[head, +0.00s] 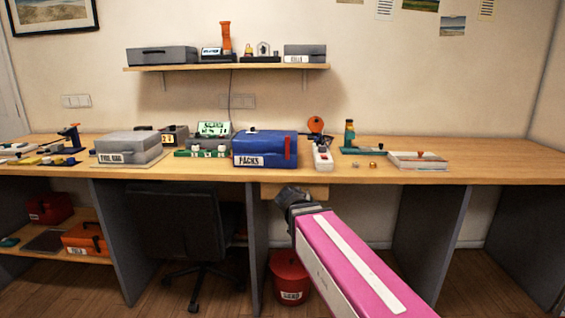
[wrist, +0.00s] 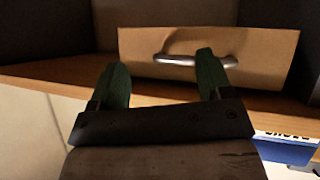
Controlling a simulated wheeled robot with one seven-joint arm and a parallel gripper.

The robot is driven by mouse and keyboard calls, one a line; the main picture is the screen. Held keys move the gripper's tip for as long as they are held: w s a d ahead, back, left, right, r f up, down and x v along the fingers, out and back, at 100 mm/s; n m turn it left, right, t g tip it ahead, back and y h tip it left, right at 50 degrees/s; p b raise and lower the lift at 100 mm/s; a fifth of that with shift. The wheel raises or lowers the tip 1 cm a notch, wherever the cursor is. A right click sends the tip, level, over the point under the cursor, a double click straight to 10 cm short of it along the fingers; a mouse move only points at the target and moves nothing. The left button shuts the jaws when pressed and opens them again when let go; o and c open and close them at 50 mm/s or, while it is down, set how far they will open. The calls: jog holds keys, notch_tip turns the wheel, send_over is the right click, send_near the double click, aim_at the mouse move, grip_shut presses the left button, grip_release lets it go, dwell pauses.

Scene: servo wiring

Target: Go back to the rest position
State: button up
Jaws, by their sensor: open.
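My gripper (head: 287,192) is at the desk's front edge in the head view, at the end of my pink arm. Its fingertips are small and dark there. In the wrist view my gripper (wrist: 158,75) shows two green fingers spread apart with nothing between them. A wooden drawer front (wrist: 270,60) with a metal handle (wrist: 180,60) faces the fingers. The right finger overlaps the handle in the picture; I cannot tell whether they touch. In the head view the drawer (head: 268,192) is under the desk, partly hidden by my gripper.
A black chair (head: 190,225) and a red bin (head: 288,275) stand below. A shelf (head: 225,67) hangs above.

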jog(key=s+d+f+g+y, duration=0.1)
jog(key=s+d+f+g, duration=0.2)
jog(key=f, duration=0.4)
jog(key=s+d+f+n+g+y, duration=0.1)
jog(key=s+d+f+g, duration=0.3)
jog(key=s+f, duration=0.3)
jog(key=s+d+f+g+y, duration=0.1)
jog(key=s+d+f+g, duration=0.2)
jog(key=s+d+f, duration=0.2)
notch_tip(320, 180, down, 4)
jog(key=shift+d+r+n+g+y, duration=0.25)
jog(key=shift+d+n+g+y, duration=0.05)
jog(key=shift+d+g+y, duration=0.1)
